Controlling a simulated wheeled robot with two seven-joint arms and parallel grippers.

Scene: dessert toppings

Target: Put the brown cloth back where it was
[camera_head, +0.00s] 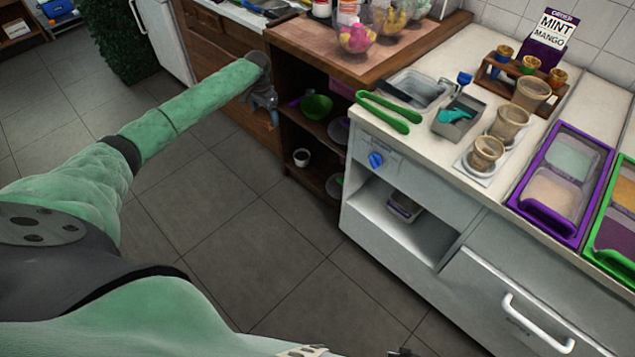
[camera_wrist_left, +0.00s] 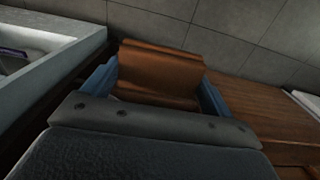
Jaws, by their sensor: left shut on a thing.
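The brown cloth (camera_wrist_left: 160,72) shows in the left wrist view as a folded or draped brown piece between the two blue fingers of my left gripper (camera_wrist_left: 158,88). The gripper is shut on it. In the head view my left arm reaches out from the left, and the left gripper (camera_head: 265,100) is beside the front of the wooden cabinet (camera_head: 222,75). The cloth is too small and hidden to make out clearly there. My right gripper cannot be made out in either view.
An open wooden shelf (camera_head: 312,135) holds a green bowl (camera_head: 317,106) and a white cup (camera_head: 301,157). Right of it stands a white counter (camera_head: 415,146) with green tongs (camera_head: 385,108), a grey container (camera_head: 459,120) and several cups. The tiled floor (camera_head: 255,235) is clear.

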